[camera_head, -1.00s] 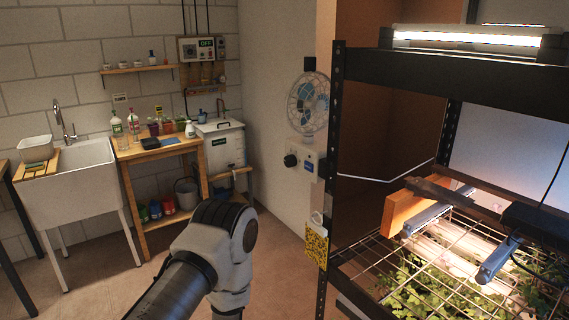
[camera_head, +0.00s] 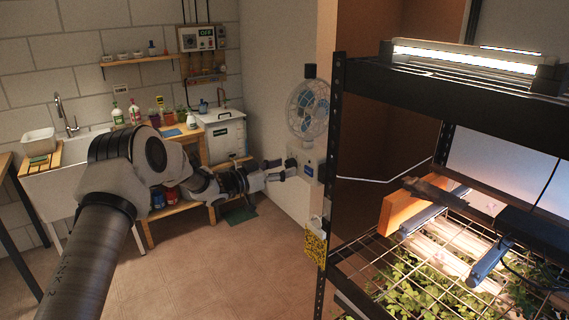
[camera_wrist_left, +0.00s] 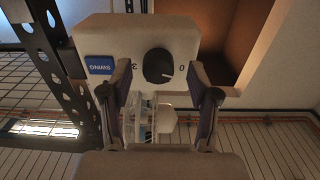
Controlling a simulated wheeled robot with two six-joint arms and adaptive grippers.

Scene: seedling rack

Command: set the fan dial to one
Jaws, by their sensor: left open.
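The fan (camera_head: 308,107) stands at the side of the wall with a pale control box (camera_head: 306,168) below it. The round black fan dial (camera_wrist_left: 158,66) is on the face of this box in the left wrist view, with a 0 at its right and a 3 at its left. A small pale mark shows on the dial; its exact setting is hard to read. My left gripper (camera_head: 279,170) is in front of the box. In the left wrist view my left gripper (camera_wrist_left: 159,98) is open, its fingers either side of the dial, apparently not touching it. My right gripper is not seen.
The black rack (camera_head: 336,180) with a yellow patterned tag (camera_head: 315,246) stands close on the right. A white lidded bin (camera_head: 224,138) and wooden bench are behind my arm. The floor in front is clear.

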